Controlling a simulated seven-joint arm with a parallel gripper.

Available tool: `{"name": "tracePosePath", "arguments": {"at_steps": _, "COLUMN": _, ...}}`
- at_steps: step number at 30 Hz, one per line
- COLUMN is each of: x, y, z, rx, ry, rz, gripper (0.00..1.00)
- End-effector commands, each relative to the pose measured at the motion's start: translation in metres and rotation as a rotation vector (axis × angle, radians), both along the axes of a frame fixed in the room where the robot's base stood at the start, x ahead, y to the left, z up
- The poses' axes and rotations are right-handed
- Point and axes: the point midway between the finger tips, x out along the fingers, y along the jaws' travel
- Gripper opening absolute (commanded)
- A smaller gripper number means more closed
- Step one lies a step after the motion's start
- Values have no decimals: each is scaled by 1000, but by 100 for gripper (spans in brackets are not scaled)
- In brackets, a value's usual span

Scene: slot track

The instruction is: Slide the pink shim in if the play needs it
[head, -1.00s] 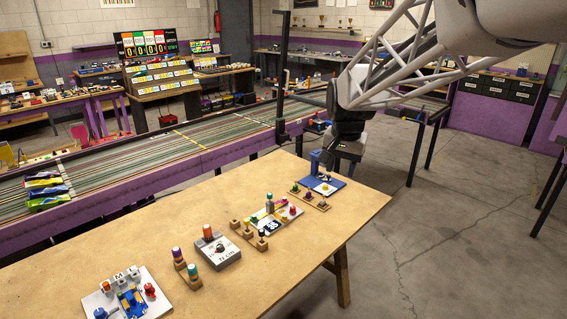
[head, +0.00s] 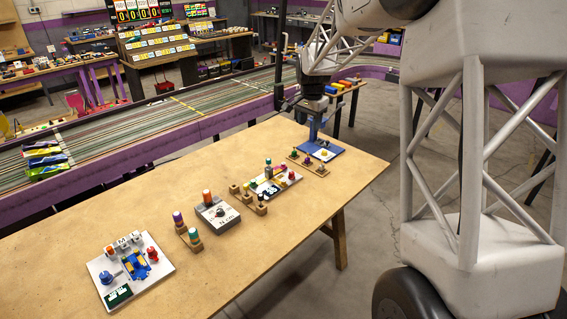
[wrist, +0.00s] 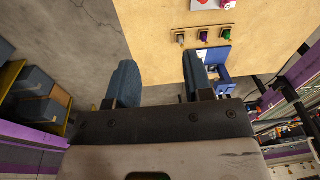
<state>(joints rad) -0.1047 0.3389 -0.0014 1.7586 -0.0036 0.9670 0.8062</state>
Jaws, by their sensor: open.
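My gripper (wrist: 160,72) is open and empty, its two blue-grey fingers wide apart in the wrist view. In the head view it hangs by the blue stand (head: 322,151) at the table's far right end, its fingertips too small to make out. The blue stand also shows beyond the right finger in the wrist view (wrist: 222,60). A wooden rack (head: 308,163) with three knobbed pieces stands beside it; in the wrist view their knobs look grey, purple and green. A pinkish piece (wrist: 200,3) shows at the wrist view's top edge; I cannot tell whether it is the pink shim.
On the wooden table (head: 200,270) are a white board with a dark display (head: 268,189), a grey torque box (head: 217,214), small knob holders (head: 188,230) and a white board with a blue fixture (head: 130,272). The slot track (head: 150,122) runs behind.

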Motion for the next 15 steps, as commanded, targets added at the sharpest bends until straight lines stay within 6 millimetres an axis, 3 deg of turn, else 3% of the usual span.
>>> {"name": "tracePosePath", "arguments": {"at_steps": 15, "x": 102, "y": 34, "z": -83, "rx": 7, "ry": 35, "rz": -142, "gripper": 47}}
